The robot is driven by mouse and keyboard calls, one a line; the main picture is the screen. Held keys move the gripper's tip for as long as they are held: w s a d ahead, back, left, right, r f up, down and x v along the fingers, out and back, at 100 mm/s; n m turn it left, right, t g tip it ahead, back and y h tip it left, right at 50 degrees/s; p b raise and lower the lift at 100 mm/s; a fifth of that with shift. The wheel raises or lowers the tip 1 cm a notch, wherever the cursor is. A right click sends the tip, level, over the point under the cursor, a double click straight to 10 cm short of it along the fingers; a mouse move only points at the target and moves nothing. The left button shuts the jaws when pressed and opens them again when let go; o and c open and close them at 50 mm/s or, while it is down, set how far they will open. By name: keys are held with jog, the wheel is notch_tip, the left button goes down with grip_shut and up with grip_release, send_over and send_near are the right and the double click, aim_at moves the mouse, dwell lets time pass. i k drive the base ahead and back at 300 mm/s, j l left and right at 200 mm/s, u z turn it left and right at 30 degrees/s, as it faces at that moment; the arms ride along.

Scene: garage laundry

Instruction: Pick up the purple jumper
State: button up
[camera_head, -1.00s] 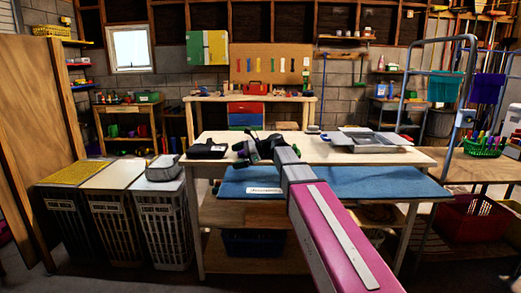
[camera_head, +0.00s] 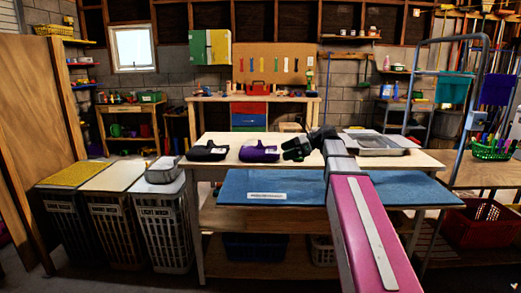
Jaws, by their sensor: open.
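A purple folded garment (camera_head: 259,153), which looks like the jumper, lies on the pale top of the middle table (camera_head: 235,139). It has a dark patch on its upper face. My gripper (camera_head: 292,149) is at the end of my pink and grey arm, to the right of the purple garment in the picture and apart from it. It is open and looks empty; its dark fingers are small here. A dark purple-blue cloth (camera_head: 496,91) also hangs on the rack at the right.
A black folded garment (camera_head: 207,152) lies left of the purple one. A grey tray (camera_head: 382,145) sits on the table's right part. Labelled laundry baskets (camera_head: 165,228) stand at the left. A metal rack (camera_head: 466,125) stands at the right.

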aim_at(249, 152)
jog(key=i, duration=0.85)
